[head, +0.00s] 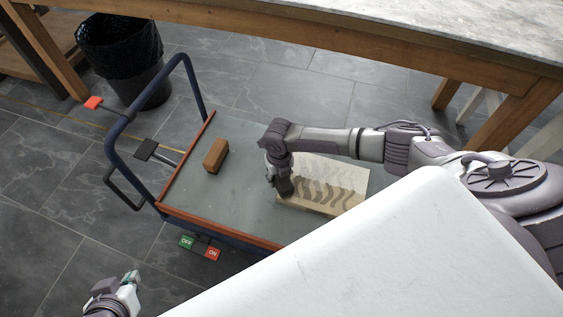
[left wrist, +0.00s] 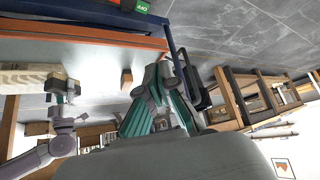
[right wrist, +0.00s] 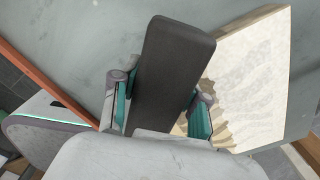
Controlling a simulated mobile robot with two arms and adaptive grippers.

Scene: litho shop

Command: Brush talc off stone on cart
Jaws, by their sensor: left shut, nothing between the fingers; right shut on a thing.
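The stone (head: 345,178) is a pale slab lying on the grey deck of the cart (head: 240,205). Wavy grey-brown bands cross its pale top; in the right wrist view the stone (right wrist: 255,75) has a ragged tan patch near the gripper. My right gripper (head: 281,178) is over the stone's left end, shut on a dark grey, rounded brush (right wrist: 172,70). The brush hides part of the stone; I cannot tell whether it touches. My left gripper (head: 130,280) is shut and empty, low at the left, off the cart. It also shows in the left wrist view (left wrist: 160,78).
A brown block (head: 216,155) stands on the deck left of the stone. The cart has a blue handle (head: 125,110) and red edge. Green and red OFF/ON pedals (head: 200,247) are beside it. A black bin (head: 125,60) and a wooden table (head: 400,50) are behind.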

